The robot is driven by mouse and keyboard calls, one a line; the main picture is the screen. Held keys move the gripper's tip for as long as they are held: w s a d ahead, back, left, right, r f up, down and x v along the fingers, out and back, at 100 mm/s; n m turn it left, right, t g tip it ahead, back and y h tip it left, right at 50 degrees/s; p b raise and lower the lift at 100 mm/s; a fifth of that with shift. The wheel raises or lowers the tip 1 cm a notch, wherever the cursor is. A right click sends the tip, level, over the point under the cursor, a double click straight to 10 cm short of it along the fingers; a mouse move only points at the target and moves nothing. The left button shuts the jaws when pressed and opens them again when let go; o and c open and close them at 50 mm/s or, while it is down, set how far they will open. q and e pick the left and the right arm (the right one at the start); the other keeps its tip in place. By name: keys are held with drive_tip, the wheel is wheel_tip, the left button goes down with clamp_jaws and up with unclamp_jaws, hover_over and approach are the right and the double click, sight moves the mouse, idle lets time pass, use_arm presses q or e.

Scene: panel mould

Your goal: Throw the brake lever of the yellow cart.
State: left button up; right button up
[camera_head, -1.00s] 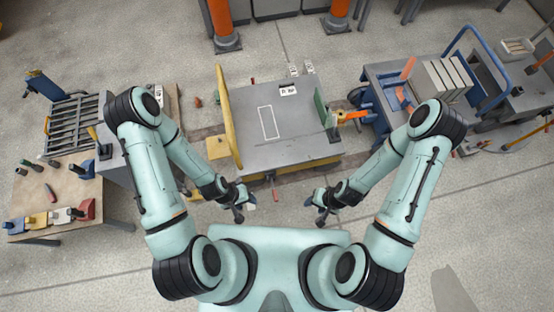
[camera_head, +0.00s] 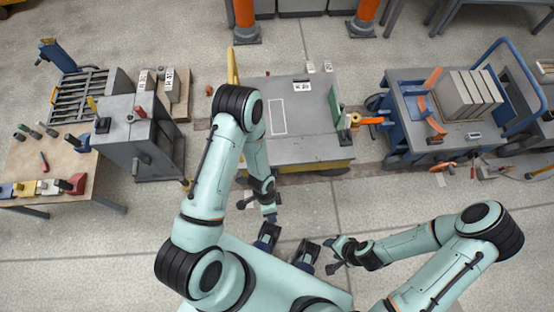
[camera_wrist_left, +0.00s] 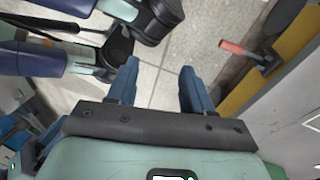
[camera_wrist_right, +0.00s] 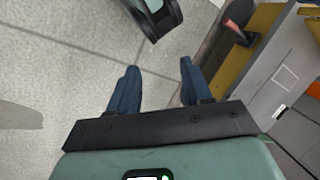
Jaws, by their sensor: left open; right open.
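A grey-topped platform (camera_head: 305,142) with a yellow lower side stands ahead of me in the head view; I cannot tell if it is the yellow cart. A lever with a red handle (camera_wrist_left: 236,48) sticks out by its yellow side in the left wrist view. It also shows in the right wrist view (camera_wrist_right: 236,30). My left gripper (camera_head: 269,214) is open and empty, short of the platform's near edge. My right gripper (camera_head: 333,256) is open and empty above the floor, farther from the platform. Neither gripper touches the lever. The lever is hard to make out in the head view.
A blue cart (camera_head: 398,141) with grey slabs stands at the right. A grey cabinet (camera_head: 130,142) and a wooden table (camera_head: 70,171) with small tools stand at the left. The floor before me is clear.

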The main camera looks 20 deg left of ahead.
use_arm(q)
drive_tip(key=w+f+m+t+y+b, duration=0.1)
drive_tip(key=w+f+m+y+b, duration=0.4)
drive_tip(key=w+f+m+b, duration=1.05)
drive_tip(key=s+a+f+m, duration=0.1)
drive_tip(key=f, duration=0.2)
drive_tip(key=s+a+f+m, duration=0.1)
drive_tip(key=s+f, duration=0.1)
drive_tip(key=f, duration=0.1)
drive_tip(key=s+a+f+m+p, duration=0.1)
drive_tip(key=s+f, duration=0.1)
drive_tip(key=f, duration=0.1)
drive_tip(key=shift+f+m, duration=0.35)
use_arm(e)
drive_tip(key=w+d+f+t, duration=0.1)
drive_tip(key=w+f, duration=0.3)
drive_tip(key=f, duration=0.4)
drive_tip(key=w+d+f+t+h, duration=0.1)
drive_tip(key=w+d+f, duration=0.2)
drive_tip(key=f, duration=0.6)
drive_tip(key=shift+w+m+t, duration=0.4)
drive_tip(key=shift+w, duration=0.45)
drive_tip(key=shift+d, duration=0.1)
use_arm(q)
clamp_jaws()
